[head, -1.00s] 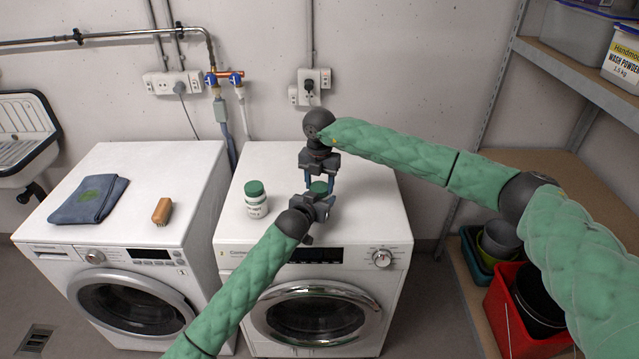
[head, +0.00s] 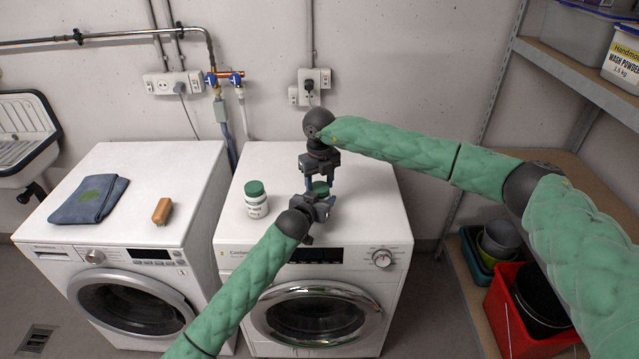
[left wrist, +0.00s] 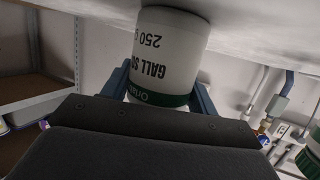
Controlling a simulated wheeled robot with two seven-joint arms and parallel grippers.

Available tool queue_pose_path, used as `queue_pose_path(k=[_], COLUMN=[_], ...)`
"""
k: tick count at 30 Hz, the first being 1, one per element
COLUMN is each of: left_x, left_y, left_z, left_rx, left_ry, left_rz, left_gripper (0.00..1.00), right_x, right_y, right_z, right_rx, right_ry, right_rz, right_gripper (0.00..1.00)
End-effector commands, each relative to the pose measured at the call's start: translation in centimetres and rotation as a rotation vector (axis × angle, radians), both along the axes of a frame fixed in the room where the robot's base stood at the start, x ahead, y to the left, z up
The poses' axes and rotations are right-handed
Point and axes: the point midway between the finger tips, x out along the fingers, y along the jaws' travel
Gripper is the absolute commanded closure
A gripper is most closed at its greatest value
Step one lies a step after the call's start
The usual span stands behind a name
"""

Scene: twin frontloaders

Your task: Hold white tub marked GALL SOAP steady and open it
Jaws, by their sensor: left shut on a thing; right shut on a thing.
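The white tub marked GALL SOAP (left wrist: 168,50) shows upside down in the left wrist view, between the blue fingers of my left gripper (left wrist: 165,95). My left gripper (head: 322,203) is shut on the tub's body from the front. My right gripper (head: 320,182) points down from above and is shut at the green lid. Whether the lid has come loose cannot be told, as the grippers hide the join.
A second white tub with a green lid (head: 256,200) stands left of the grippers on the right machine (head: 370,215). A folded blue cloth (head: 85,203) and a brush (head: 162,211) lie on the left machine (head: 150,165). Shelves (head: 575,75) stand at the right.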

Motion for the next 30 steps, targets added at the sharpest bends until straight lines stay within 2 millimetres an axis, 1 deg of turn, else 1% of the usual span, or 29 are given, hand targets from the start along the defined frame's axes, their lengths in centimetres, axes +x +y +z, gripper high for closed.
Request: queue_pose_path(k=[1,4,14,17,25,27,28,30], left_x=[0.0,0.0,0.0,0.0,0.0,0.0,0.0,0.0], left_y=[0.0,0.0,0.0,0.0,0.0,0.0,0.0,0.0], left_z=[0.0,0.0,0.0,0.0,0.0,0.0,0.0,0.0], left_rx=[0.000,0.000,0.000,0.000,0.000,0.000,0.000,0.000], left_ry=[0.000,0.000,0.000,0.000,0.000,0.000,0.000,0.000], left_rz=[0.001,0.001,0.001,0.000,0.001,0.000,0.000,0.000], left_gripper=[1.00,1.00,1.00,1.00,1.00,1.00,1.00,1.00], right_x=[0.1,0.0,0.0,0.1,0.1,0.0,0.0,-0.1], right_y=[-0.1,-0.1,0.0,0.0,0.0,0.0,0.0,0.0], right_z=[0.0,0.0,0.2,0.8,3.9,4.3,4.4,4.3], right_rx=[-0.001,-0.001,0.000,0.000,0.001,0.000,0.000,0.001], right_ry=[0.000,0.000,-0.001,-0.001,-0.002,-0.001,-0.001,0.003], right_rz=[-0.001,-0.002,-0.002,-0.002,-0.002,-0.003,-0.003,-0.003], right_gripper=[0.47,0.27,0.27,0.27,0.27,0.27,0.30,0.30])
